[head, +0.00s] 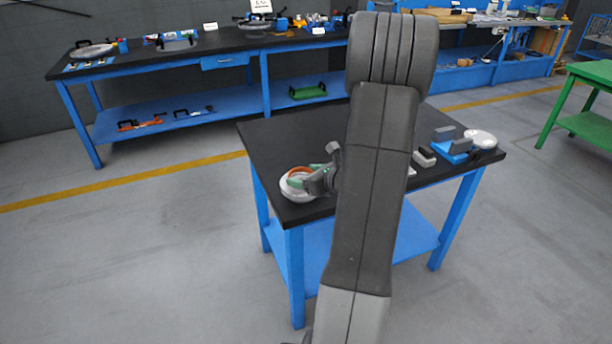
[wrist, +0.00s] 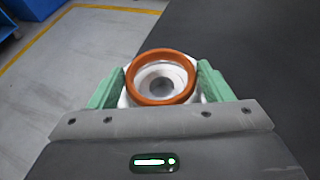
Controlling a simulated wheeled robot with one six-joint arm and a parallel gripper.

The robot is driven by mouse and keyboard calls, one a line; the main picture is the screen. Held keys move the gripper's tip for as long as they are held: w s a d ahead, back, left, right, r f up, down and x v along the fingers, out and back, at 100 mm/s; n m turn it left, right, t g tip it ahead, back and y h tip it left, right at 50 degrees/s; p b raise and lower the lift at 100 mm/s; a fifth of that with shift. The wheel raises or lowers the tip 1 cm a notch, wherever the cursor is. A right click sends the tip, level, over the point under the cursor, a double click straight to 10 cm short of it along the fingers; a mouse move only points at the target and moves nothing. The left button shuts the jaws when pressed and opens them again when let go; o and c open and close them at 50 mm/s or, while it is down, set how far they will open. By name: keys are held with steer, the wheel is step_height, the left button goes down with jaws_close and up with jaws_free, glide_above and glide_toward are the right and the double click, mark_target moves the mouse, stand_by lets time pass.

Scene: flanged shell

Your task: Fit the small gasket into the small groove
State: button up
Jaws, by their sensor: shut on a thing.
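The orange ring gasket (wrist: 132,84) is between the green fingers of my gripper (wrist: 160,82) in the wrist view. My gripper is shut on it, with one finger on each side. The white round shell (wrist: 162,68) shows through the ring and around its edge, directly behind it. In the head view the gasket (head: 297,171) is over the white shell (head: 296,194) at the near left corner of the black table, beside my gripper (head: 308,182). The groove cannot be made out, and I cannot tell whether the gasket touches the shell.
The black table top (head: 285,138) is clear behind the shell. A blue fixture (head: 457,148), grey blocks (head: 424,157) and a white round part (head: 481,139) stand at its right side. My arm hides the table's middle. A long workbench (head: 200,50) stands behind.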

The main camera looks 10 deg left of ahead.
steer(key=shift+f+b, duration=0.65)
steer(key=shift+f, duration=0.15)
steer(key=o, duration=1.2)
steer(key=shift+s+d, duration=0.1)
steer(key=shift+d, duration=0.05)
steer(key=v, duration=1.3)
steer(key=shift+s+d+r+p, duration=0.1)
steer(key=shift+d+r+p, duration=0.05)
steer(key=shift+d+p, duration=0.15)
steer(key=shift+a, duration=0.1)
steer(key=x, duration=1.4)
steer(key=shift+r, duration=0.35)
steer(key=shift+f, duration=0.1)
